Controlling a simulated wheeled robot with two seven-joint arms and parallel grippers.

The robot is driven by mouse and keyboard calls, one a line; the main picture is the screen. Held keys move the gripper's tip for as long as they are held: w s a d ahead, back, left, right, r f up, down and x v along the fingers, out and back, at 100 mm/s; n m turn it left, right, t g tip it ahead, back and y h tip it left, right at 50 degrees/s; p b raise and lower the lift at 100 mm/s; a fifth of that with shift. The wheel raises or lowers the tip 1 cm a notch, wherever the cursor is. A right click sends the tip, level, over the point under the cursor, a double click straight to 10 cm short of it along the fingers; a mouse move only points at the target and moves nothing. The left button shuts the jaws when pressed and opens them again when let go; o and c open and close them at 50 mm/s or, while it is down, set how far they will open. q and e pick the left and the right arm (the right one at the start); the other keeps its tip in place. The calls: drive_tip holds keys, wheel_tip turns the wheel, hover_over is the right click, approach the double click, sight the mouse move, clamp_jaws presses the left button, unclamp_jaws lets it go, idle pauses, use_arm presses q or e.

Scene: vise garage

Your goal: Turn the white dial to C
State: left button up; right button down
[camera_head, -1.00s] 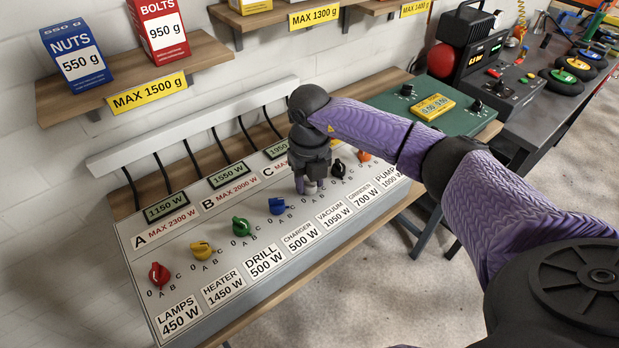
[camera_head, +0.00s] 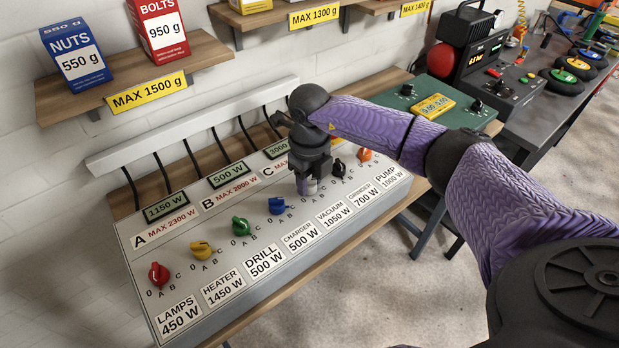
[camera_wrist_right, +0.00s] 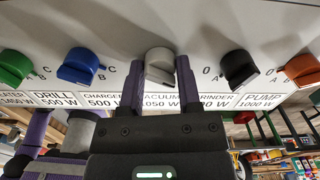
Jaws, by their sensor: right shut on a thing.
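The white dial (camera_wrist_right: 159,66) sits between the two fingers of my right gripper (camera_wrist_right: 158,88) in the right wrist view, above the VACUUM 1050 W label. In the head view my right gripper (camera_head: 308,186) is shut on this dial and points down at the panel (camera_head: 215,262). The gripper covers most of the dial and its letters, so I cannot tell which letter it points to. The display over C (camera_head: 280,149) reads about 3000 W, and the one over B (camera_head: 228,175) reads 500 W. My left gripper is not in view.
The blue dial (camera_head: 277,206) is left of my gripper and the black dial (camera_head: 339,168) is close on its right. Green (camera_head: 241,227), yellow (camera_head: 201,250), red (camera_head: 159,275) and orange (camera_head: 365,155) dials share the panel. A shelf (camera_head: 205,52) with boxes hangs above.

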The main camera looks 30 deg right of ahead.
sight(310, 180)
drive_tip(key=shift+c, duration=1.5)
unclamp_jaws()
wheel_tip(310, 180, up, 10)
drive_tip(key=shift+p, duration=1)
